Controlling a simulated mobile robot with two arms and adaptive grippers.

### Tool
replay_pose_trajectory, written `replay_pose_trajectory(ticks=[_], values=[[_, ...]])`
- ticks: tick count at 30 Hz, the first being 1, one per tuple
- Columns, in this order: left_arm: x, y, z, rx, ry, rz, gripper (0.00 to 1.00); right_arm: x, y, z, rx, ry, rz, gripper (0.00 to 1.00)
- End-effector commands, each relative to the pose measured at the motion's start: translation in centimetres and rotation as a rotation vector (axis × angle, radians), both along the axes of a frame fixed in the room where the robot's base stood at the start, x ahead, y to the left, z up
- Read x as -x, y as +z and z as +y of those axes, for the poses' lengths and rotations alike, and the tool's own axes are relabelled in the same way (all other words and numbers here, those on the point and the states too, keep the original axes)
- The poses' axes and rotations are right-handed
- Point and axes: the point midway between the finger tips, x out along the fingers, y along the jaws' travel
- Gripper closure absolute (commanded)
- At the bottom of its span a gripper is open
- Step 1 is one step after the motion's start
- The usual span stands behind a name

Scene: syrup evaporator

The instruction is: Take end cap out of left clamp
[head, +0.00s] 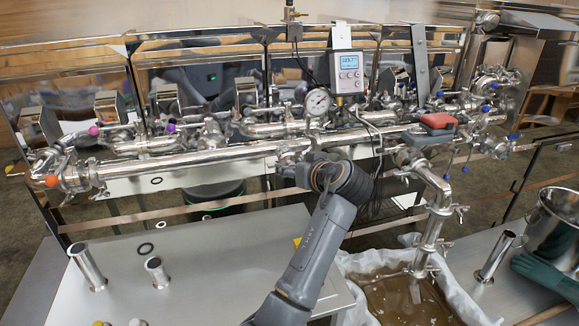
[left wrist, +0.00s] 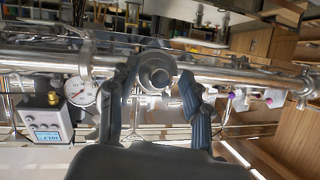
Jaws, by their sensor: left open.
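My left gripper (left wrist: 160,74) is open, with one dark finger on each side of a round metal fitting (left wrist: 157,69) on the long steel pipe. This fitting looks like the end cap in its clamp; I cannot tell whether the fingers touch it. In the head view my left arm rises from the bottom, and the left gripper (head: 300,172) is at the middle of the long pipe (head: 190,161), mostly hidden by my wrist. The fitting is largely hidden there. Another clamped joint (head: 72,177) shows at the pipe's left end. My right gripper is not in view.
A dial gauge (head: 318,101) and a digital display (head: 347,73) stand above the pipe. Two short metal tubes (head: 88,268) (head: 156,273) stand on the metal table (head: 200,252). A lined tub of brown liquid (head: 385,300) is under the drain pipe (head: 436,215).

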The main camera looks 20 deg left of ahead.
Motion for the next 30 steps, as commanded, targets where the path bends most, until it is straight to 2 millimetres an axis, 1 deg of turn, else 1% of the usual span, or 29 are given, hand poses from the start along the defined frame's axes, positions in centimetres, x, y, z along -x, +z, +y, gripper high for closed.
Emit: replay_pose_trajectory(ticks=[10, 16, 17, 18, 19, 20, 21, 23, 30], values=[[0.06, -0.07, -0.17, 0.001, -0.001, -0.001, 0.51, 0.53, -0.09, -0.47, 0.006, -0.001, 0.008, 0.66], [0.04, -0.07, -0.15, 0.001, -0.001, -0.001, 0.92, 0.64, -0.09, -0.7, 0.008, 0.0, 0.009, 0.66], [0.04, -0.07, -0.15, 0.001, -0.001, -0.001, 0.98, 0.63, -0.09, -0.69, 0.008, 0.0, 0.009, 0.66], [0.04, -0.07, -0.14, 0.001, -0.001, -0.001, 1.0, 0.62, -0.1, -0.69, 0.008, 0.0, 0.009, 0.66], [0.04, -0.07, -0.14, 0.001, -0.001, -0.001, 1.0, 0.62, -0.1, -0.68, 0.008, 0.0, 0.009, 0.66], [0.04, -0.07, -0.14, 0.001, -0.001, -0.001, 0.8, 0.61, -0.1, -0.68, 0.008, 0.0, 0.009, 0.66], [0.04, -0.07, -0.14, 0.001, -0.001, -0.001, 0.88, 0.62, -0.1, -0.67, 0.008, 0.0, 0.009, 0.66], [0.04, -0.07, -0.14, 0.001, -0.001, -0.001, 1.0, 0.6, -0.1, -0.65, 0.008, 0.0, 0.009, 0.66], [0.04, -0.01, -0.14, 0.0, -0.001, -0.002, 1.0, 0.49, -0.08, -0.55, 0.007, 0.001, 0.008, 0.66]])
